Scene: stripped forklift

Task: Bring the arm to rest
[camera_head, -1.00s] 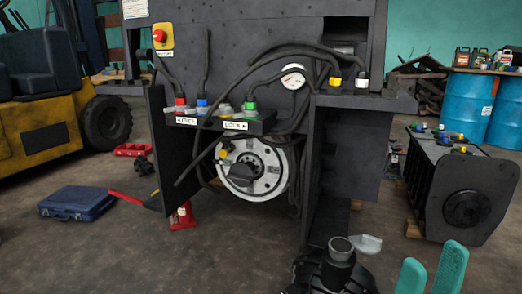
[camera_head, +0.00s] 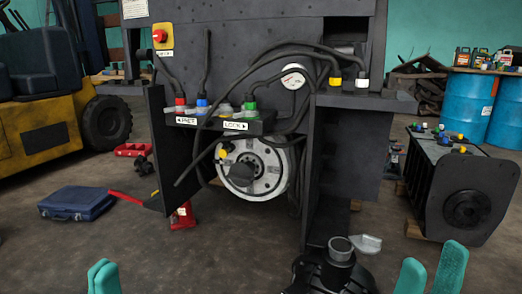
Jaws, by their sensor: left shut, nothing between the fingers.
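My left gripper (camera_head: 103,277) shows at the bottom left of the head view. Its teal fingers are together and hold nothing. My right gripper (camera_head: 431,272) is at the bottom right, its two teal fingers apart with an empty gap. Both are low in the picture, in front of the dark forklift body (camera_head: 265,50). The arm links behind the fingers are mostly out of the picture.
A black round piece with a grey pipe stub (camera_head: 340,250) stands between the grippers. Hoses hang over the valve panel (camera_head: 255,125). A blue case (camera_head: 77,203) and red jack (camera_head: 183,216) are on the floor. A black ribbed unit (camera_head: 440,190) stands right.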

